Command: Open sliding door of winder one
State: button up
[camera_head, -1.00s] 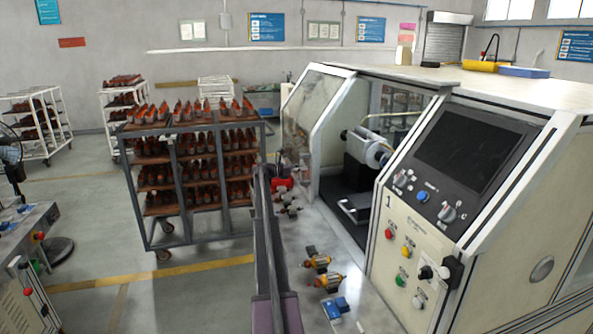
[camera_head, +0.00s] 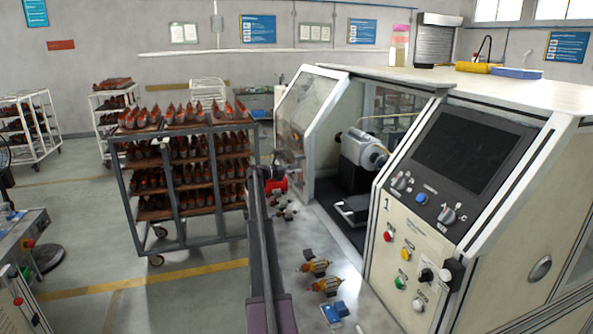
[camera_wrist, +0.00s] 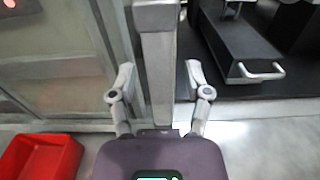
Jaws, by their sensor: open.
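Winder one, marked "1" (camera_head: 387,203), stands at the right in the head view. Its sliding door, a clear panel in a pale frame (camera_head: 322,112), stands at the left of the opening, and the interior with the spindle (camera_head: 362,150) shows beside it. My gripper (camera_wrist: 160,73) is open in the wrist view, one finger on each side of a pale vertical bar (camera_wrist: 160,95) next to the glass panel (camera_wrist: 60,75). I cannot tell whether the fingers touch the bar. In the head view my arm hides the gripper's grasp.
A red bin (camera_head: 278,183) sits on the worktop left of the machine; it also shows in the wrist view (camera_wrist: 42,158). Several armatures (camera_head: 322,284) and a blue item (camera_head: 334,311) lie nearer. A loaded rack (camera_head: 182,236) stands left of my arm.

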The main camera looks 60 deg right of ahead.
jog(key=shift+w+a, duration=0.1)
jog(key=v, duration=1.1)
jog(key=shift+w+a, duration=0.2)
jog(key=shift+a, duration=0.1)
dwell(0.5)
jog(key=w+a+f+m+t+y, duration=0.1)
jog(key=a+f+m+t+y, duration=0.2)
jog(key=a, duration=1.3)
jog(key=w+a+f+t, duration=0.1)
jog(key=a+f+t, duration=0.35)
jog(key=a, duration=1.15)
jog(key=w+a+f+m+t+y, duration=0.15)
jog(key=a+f, duration=0.45)
jog(key=a, duration=1)
jog(key=s+a+f+m+t+y, duration=0.1)
jog(key=s+a+y, duration=0.2)
jog(key=a, duration=1)
jog(key=s+a+f+m+t+y, duration=0.1)
jog(key=s+a+f+m+y, duration=0.1)
jog(key=s+a, duration=0.6)
jog(key=s+a+f+m+t+y, duration=0.1)
jog(key=s+a, duration=0.5)
jog(key=a, duration=1.2)
jog(key=f+m+y, duration=0.1)
jog(key=y, duration=0.1)
jog(key=shift+a+y, duration=0.35)
